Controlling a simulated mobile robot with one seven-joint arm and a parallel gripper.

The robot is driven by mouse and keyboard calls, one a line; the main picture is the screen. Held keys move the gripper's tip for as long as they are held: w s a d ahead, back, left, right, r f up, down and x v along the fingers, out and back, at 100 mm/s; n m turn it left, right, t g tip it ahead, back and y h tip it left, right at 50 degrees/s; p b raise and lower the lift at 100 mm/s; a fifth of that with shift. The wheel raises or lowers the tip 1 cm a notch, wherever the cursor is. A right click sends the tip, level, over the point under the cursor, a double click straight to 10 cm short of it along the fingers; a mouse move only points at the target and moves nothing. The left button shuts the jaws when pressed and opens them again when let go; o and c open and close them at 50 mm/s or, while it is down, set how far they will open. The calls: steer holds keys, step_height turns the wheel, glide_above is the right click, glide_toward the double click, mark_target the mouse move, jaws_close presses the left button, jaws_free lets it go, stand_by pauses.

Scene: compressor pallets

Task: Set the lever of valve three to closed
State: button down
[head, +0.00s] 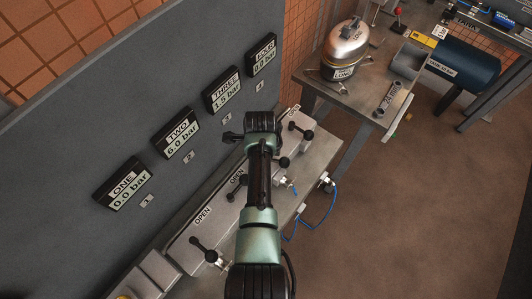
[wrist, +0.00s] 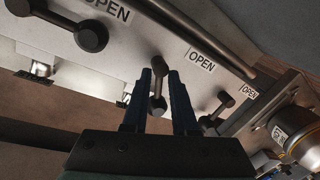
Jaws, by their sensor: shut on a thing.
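The lever of valve three (wrist: 157,88) stands between my fingers in the wrist view, a dark bar with a round knob. My gripper (wrist: 160,73) is shut on it. An OPEN label (wrist: 200,60) is to the right of its pivot. The display THREE (head: 226,94) reads 1.5 bar on the grey panel.
Neighbouring levers stand close on both sides in the wrist view, one at left (wrist: 91,36) and one at right (wrist: 220,103). Blue hoses (head: 318,215) hang in front of the valve bench. A tank (head: 344,48) stands on a table at the back right.

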steer(key=m, duration=0.2)
steer(key=m+b, duration=0.1)
steer(key=m, duration=0.2)
steer(key=shift+s+a+h, duration=0.1)
steer(key=shift+s+h, duration=0.1)
steer(key=shift+h, duration=0.2)
stand_by(0.4)
steer(key=c, duration=0.9)
jaws_free()
steer(key=shift+a+r, duration=0.1)
steer(key=shift+r, duration=0.4)
steer(key=b+v, duration=0.1)
steer(key=v, duration=1.1)
steer(key=shift+w+a, duration=0.1)
steer(key=shift+w, duration=0.05)
